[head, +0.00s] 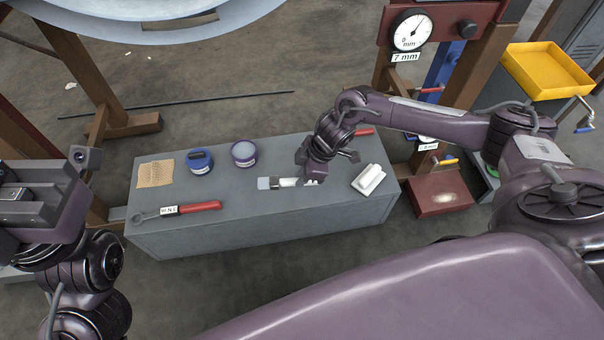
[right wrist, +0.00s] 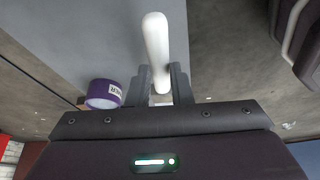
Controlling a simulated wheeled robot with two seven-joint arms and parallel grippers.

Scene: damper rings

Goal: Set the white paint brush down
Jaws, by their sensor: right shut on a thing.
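The white paint brush (head: 286,182) is over the grey bench top (head: 240,205), with its pale grey-blue end (head: 264,183) pointing left. My right gripper (head: 313,180) comes down from above and is shut on it. In the right wrist view, the white brush handle (right wrist: 156,50) stands between the two fingers of the gripper (right wrist: 159,85) and reaches up the picture. I cannot tell whether the brush touches the bench. Part of my left gripper (head: 20,195) shows at the left edge, away from the bench; its fingers are not clear.
On the bench are a tan mesh pad (head: 155,173), a blue tub (head: 200,161), a purple tub (head: 244,153), a red-handled wrench (head: 185,209) and a white block-like piece (head: 368,179). Bare bench lies in front of the brush. A gauge stand (head: 411,30) rises behind right.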

